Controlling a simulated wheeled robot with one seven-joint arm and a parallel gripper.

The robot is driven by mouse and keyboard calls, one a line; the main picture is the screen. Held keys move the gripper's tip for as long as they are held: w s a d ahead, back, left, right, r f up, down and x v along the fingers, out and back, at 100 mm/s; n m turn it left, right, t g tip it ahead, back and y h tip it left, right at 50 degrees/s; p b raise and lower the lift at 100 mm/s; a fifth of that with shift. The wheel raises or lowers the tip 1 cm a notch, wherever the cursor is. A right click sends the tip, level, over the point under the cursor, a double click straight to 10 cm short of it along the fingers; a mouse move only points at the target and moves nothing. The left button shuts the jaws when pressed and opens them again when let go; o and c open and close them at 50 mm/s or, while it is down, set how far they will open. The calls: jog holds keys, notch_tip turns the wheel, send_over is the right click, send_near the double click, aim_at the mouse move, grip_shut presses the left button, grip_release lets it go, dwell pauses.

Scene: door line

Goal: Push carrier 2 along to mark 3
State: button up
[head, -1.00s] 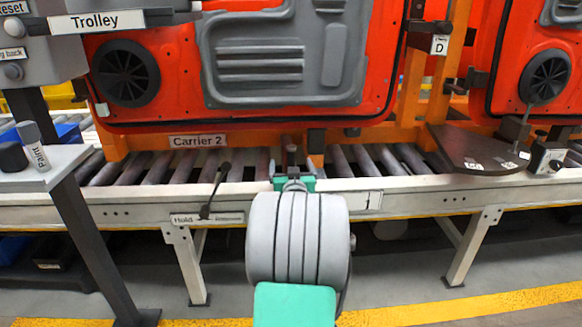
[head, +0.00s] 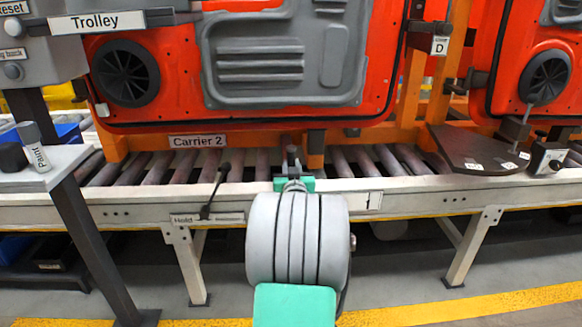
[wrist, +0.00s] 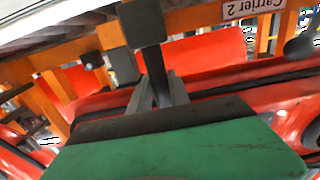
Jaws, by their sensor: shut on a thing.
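Carrier 2 is an orange frame on the roller line, with its name label (head: 198,141) on the lower beam, and it bears a red door panel (head: 190,80). The label also shows upside down in the wrist view (wrist: 247,8). My gripper (head: 293,158) is at the front edge of the line below the carrier's beam. In the wrist view its jaws (wrist: 160,92) are shut on a dark upright bar (wrist: 153,62) by the carrier. A plate marked 1 (head: 368,200) is on the rail, right of my gripper. I cannot make out mark 3.
A Hold lever (head: 212,190) stands on the rail left of my gripper. A dark plate (head: 475,150) juts over the line at right. A grey stand with a Paint bottle (head: 37,150) is at left. Another red door stands at far right.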

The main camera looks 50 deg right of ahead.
grip_shut()
jog(key=shift+w+a, duration=0.15)
jog(key=shift+w, duration=0.1)
jog(key=shift+w+a, duration=0.8)
jog(key=shift+w, duration=0.05)
jog(key=o, duration=0.5)
grip_release()
jog(key=o, duration=0.8)
jog(key=shift+s+d, duration=0.2)
jog(key=o, duration=0.7)
jog(key=shift+o, duration=0.2)
